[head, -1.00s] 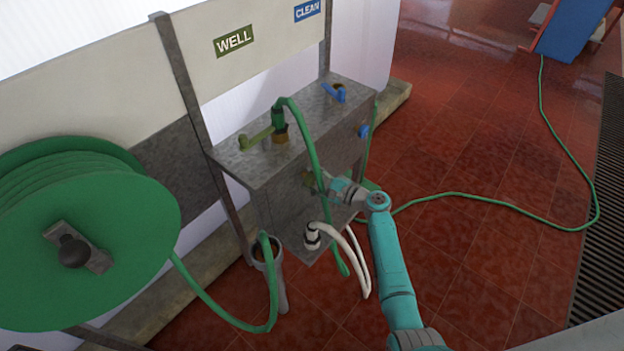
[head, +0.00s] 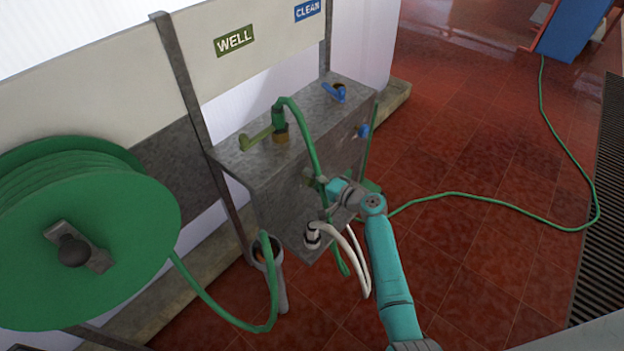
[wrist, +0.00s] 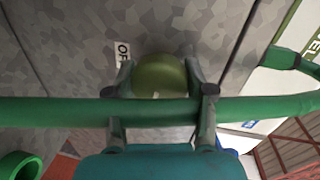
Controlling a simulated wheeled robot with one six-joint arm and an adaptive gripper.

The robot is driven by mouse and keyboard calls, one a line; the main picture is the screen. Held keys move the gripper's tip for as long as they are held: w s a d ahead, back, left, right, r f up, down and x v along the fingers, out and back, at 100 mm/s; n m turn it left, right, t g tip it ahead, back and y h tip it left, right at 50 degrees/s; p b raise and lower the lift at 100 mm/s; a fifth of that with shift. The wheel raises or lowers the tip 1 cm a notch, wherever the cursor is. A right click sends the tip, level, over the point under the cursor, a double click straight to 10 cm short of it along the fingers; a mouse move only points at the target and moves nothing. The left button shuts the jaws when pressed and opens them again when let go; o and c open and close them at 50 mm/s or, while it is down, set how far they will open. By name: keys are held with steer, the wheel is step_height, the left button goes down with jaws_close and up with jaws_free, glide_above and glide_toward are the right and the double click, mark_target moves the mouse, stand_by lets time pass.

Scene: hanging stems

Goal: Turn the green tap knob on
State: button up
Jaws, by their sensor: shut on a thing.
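The green tap knob (wrist: 160,75) is a rounded olive-green knob on the front face of the grey metal tap box (head: 240,165). In the wrist view my gripper (wrist: 159,70) has one finger on each side of it and is shut on it. A label reading "OF", partly covered, sits left of the knob (wrist: 123,52). In the head view my gripper (head: 322,184) is at the box front and mostly hides the knob. The knob's exact turn angle cannot be told.
A green hose (wrist: 60,110) crosses the wrist view close to my fingers; it hangs from the green spout (head: 279,116) on the box top. A white hose (head: 355,262) hangs below. A blue knob (head: 362,131) is to the right. A hose reel (head: 140,225) stands left.

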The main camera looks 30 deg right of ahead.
steer(key=shift+n, duration=0.6)
steer(key=shift+f, duration=0.1)
steer(key=o, duration=1.2)
steer(key=shift+s, duration=0.1)
steer(key=v, duration=1.1)
steer(key=shift+s, duration=0.4)
